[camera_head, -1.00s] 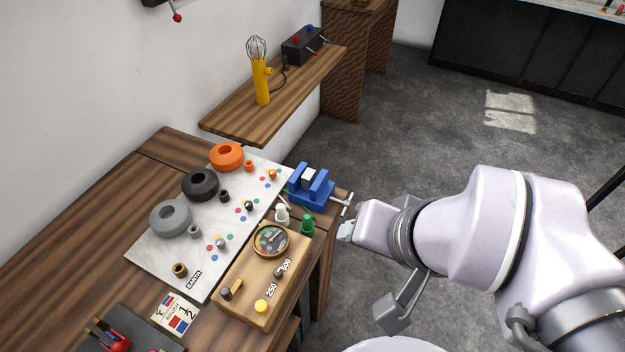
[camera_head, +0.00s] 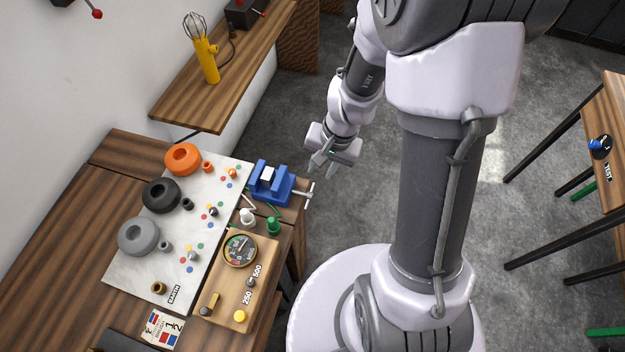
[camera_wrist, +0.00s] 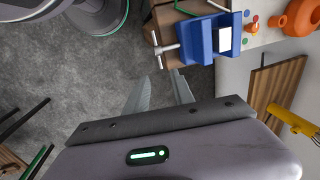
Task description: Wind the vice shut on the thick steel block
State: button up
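The blue vice (camera_head: 272,188) stands at the right edge of the wooden bench; it also shows in the wrist view (camera_wrist: 200,43). A pale, bright-topped block (camera_head: 267,174) sits between its jaws and also shows in the wrist view (camera_wrist: 225,39). I cannot tell whether both jaws touch it. The vice's silver T-handle (camera_head: 304,193) sticks out past the bench edge and shows in the wrist view (camera_wrist: 166,49). My gripper (camera_head: 319,169) is in the air just beyond the handle, apart from it. In the wrist view its two fingers (camera_wrist: 158,88) are apart and empty.
A wooden box with a round dial (camera_head: 239,250) and a pale board with orange, black and grey rings (camera_head: 139,237) lie beside the vice. A shelf (camera_head: 222,88) with a yellow whisk-topped tool is behind. Open floor lies right of the bench.

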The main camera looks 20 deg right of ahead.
aim_at(313, 187)
jog(key=f+b, duration=0.1)
jog(key=f, duration=0.2)
jog(key=a+f+b, duration=0.1)
jog(key=f, duration=0.2)
jog(key=w+f+b, duration=0.1)
jog(key=f+b, duration=0.1)
jog(key=f, duration=0.1)
jog(key=shift+a+f, duration=0.1)
jog(key=shift+a, duration=0.2)
grip_shut()
jog(key=shift+p, duration=0.3)
